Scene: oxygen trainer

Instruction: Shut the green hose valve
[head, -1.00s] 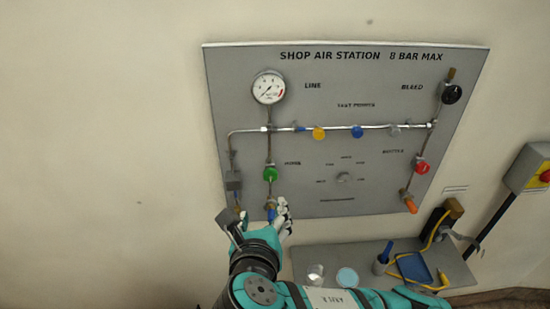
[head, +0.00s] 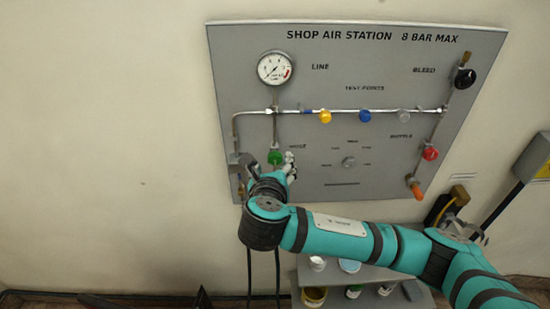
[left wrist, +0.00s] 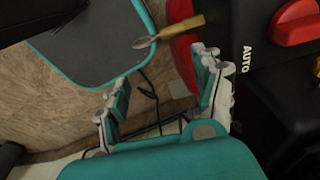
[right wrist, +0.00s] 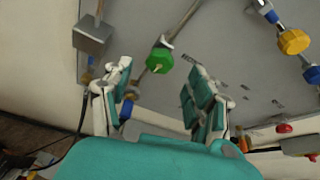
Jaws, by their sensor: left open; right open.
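The green hose valve (head: 275,158) is a small green knob on the left vertical pipe of the grey panel, below the gauge. In the right wrist view the green valve (right wrist: 160,61) appears between and just beyond the two fingers of my right gripper (right wrist: 158,76). That gripper is open and empty, and I cannot tell whether a finger touches the knob. In the head view my right gripper (head: 282,174) is just below the valve and partly covers the pipe there. My left gripper (left wrist: 160,80) is open and empty, away from the panel, and shows only in its wrist view.
The panel also carries a gauge (head: 276,68), a yellow knob (head: 325,116), a blue knob (head: 365,116), a red knob (head: 430,153) and an orange handle (head: 415,189). A grey box (right wrist: 93,35) sits left of the valve. A shelf with small containers stands below.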

